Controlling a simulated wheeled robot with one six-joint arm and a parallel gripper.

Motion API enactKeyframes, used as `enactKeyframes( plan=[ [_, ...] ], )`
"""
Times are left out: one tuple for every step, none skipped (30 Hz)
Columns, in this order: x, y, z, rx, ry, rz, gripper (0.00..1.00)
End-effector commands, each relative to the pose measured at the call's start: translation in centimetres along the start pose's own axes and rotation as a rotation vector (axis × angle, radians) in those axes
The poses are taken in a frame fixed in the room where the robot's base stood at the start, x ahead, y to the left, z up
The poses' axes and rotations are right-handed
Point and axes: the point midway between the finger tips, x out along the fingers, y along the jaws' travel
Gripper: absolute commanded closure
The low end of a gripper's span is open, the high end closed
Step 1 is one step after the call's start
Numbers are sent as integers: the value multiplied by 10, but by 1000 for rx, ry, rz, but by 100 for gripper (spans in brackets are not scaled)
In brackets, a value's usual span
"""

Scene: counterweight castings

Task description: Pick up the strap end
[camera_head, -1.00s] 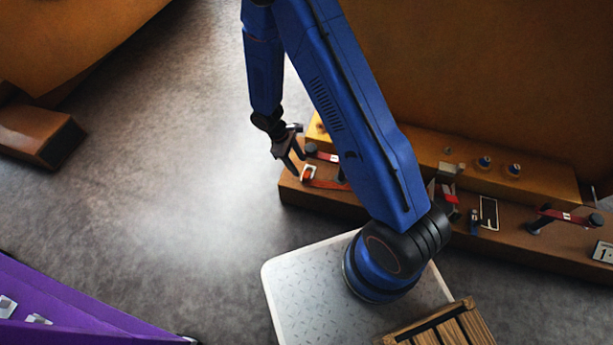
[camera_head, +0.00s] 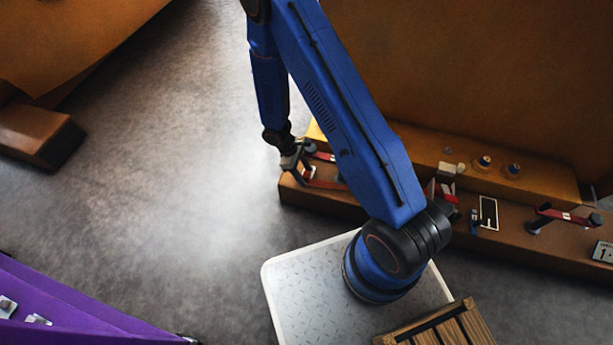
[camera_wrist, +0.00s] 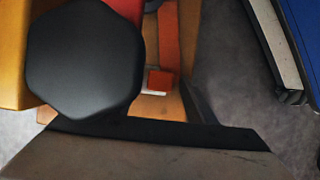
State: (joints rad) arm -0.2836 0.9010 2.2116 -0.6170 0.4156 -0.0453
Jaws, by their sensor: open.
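The red strap (camera_head: 325,184) lies at the left end of the brown ledge. In the wrist view the strap (camera_wrist: 168,35) runs down to a small red block at its end, the strap end (camera_wrist: 160,80), with a pale edge below it. My gripper (camera_head: 298,167) is open and empty, pointing down close above the strap end, which it partly hides in the head view. In the wrist view a dark part of my gripper (camera_wrist: 150,135) fills the bottom. I cannot tell the exact gap between jaws and strap end.
A black knob (camera_wrist: 85,60) stands close beside the strap end. A large brown casting (camera_head: 470,70) rises behind.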

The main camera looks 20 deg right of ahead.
Motion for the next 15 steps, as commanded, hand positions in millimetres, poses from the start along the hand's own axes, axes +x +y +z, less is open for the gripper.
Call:
enactKeyframes(
  plan=[
    [0, 0, 0, 0, 0, 0, 48],
    [0, 0, 0, 0, 0, 0, 48],
    [0, 0, 0, 0, 0, 0, 48],
    [0, 0, 0, 0, 0, 0, 56],
    [0, 0, 0, 0, 0, 0, 63],
    [0, 0, 0, 0, 0, 0, 72],
    [0, 0, 0, 0, 0, 0, 80],
    [0, 0, 0, 0, 0, 0, 87],
    [0, 0, 0, 0, 0, 0, 96],
    [0, 0, 0, 0, 0, 0, 98],
    [0, 0, 0, 0, 0, 0, 98],
    [0, 0, 0, 0, 0, 0, 98],
    [0, 0, 0, 0, 0, 0, 98],
    [0, 0, 0, 0, 0, 0, 98],
    [0, 0, 0, 0, 0, 0, 98]
  ],
)
